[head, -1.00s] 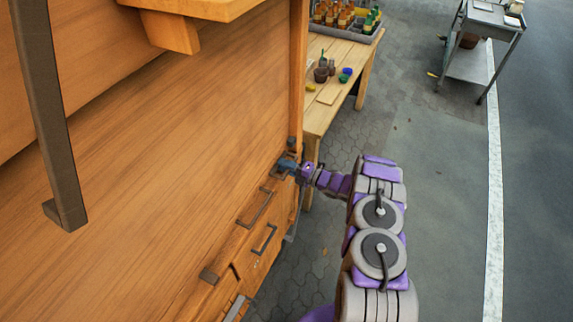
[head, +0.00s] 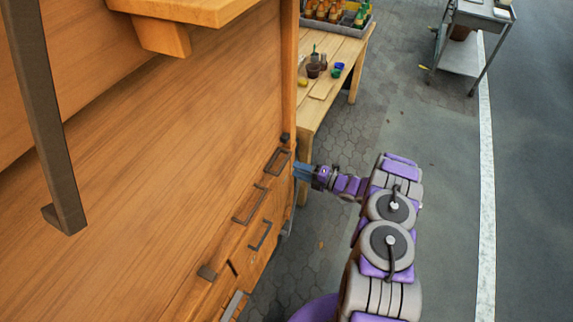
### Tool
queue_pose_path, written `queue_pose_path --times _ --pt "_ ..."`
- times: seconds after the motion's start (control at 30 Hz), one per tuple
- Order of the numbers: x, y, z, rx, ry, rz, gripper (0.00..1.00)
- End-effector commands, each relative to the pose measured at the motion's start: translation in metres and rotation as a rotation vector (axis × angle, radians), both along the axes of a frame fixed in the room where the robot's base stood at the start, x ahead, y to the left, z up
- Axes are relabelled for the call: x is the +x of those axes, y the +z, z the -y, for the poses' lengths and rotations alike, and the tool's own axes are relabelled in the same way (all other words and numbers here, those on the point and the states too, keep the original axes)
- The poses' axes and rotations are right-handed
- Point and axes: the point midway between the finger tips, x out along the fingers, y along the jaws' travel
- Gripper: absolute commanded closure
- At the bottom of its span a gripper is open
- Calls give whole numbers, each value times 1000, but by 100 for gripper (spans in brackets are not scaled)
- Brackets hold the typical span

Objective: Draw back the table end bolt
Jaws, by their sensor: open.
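The bolt hardware (head: 278,160) shows as a dark metal loop on the near face of the wooden cabinet (head: 170,150), close to its right corner post. I cannot tell for sure that this is the table end bolt, nor whether it is drawn. My gripper (head: 300,172) is at the cabinet's right edge, just right of the dark loop. It is open, and its bluish fingers point left toward the post. The fingertips are partly hidden or too small to see clearly, and nothing shows between them.
Two dark handles (head: 261,235) sit lower on the cabinet face. A wooden table (head: 345,57) with small pots and a bottle crate (head: 336,21) stands behind. A grey metal cart (head: 466,62) is at the upper right. Paved ground right of my arm is clear.

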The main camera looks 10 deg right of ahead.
Motion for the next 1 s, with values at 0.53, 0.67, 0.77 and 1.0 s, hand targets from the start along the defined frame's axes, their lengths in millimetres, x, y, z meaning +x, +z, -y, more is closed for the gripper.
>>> queue_pose_path --times 0.53,0.67,0.77,1.0 --pt "-51 -1 68 0 1 -1 56" --pt "-52 -1 70 -1 2 -2 56" --pt "-52 -1 70 -1 2 -2 56" --pt "-52 -1 70 0 2 -1 56"
